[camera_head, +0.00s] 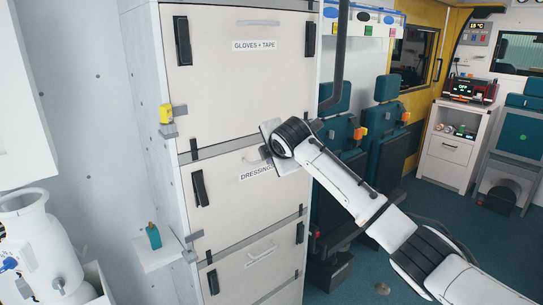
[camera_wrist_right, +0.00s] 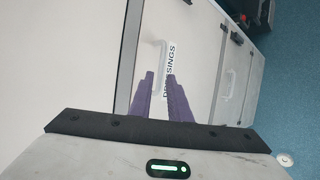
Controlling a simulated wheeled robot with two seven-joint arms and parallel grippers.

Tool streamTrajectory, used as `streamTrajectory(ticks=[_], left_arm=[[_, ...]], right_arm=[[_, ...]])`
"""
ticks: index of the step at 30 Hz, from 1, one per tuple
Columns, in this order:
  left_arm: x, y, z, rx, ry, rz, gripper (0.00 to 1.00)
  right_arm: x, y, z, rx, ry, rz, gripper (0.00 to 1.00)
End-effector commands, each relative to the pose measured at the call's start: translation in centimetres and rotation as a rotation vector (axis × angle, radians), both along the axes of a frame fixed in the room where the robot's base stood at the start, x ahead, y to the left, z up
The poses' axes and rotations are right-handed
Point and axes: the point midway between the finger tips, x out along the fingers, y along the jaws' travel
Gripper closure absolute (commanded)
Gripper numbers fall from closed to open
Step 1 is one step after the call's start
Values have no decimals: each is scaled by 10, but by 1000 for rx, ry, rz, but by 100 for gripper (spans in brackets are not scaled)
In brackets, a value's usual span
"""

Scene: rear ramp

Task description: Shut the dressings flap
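The dressings flap (camera_head: 232,208) is a pale panel labelled DRESSINGS in the middle of the tall cabinet. It looks about level with the cabinet front; I cannot tell whether it stands slightly ajar. It also shows in the right wrist view (camera_wrist_right: 195,50), with a pale bar handle (camera_wrist_right: 160,58) beside the label. My right gripper (camera_wrist_right: 158,75) is at this handle, its two purple fingers close together with the handle lying between or just behind them. I cannot tell whether they grip it. In the head view my right wrist hides the fingers and part of the flap. My left gripper is out of view.
The gloves and tape flap (camera_head: 235,85) is above and another flap (camera_head: 260,255) below. Dark latches (camera_head: 200,188) sit at the flap sides. A yellow item (camera_head: 166,114) and a teal bottle (camera_head: 154,236) are on the left. Teal seats (camera_head: 385,150) stand right of the cabinet.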

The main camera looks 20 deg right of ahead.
Motion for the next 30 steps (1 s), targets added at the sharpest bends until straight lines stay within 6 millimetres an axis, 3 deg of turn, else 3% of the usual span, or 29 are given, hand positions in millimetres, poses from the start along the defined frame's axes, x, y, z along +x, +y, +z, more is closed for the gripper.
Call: streamTrajectory(ticks=[6, 23, 26, 30], left_arm=[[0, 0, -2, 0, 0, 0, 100], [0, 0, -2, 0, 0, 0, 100], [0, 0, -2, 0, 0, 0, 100], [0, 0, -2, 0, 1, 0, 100]], right_arm=[[-13, 1, 7, 0, 1, -3, 83], [-15, 3, 2, 6, 6, -2, 83], [-20, 13, -26, 49, 17, 1, 83], [-42, 45, -105, 198, 49, -4, 83]])
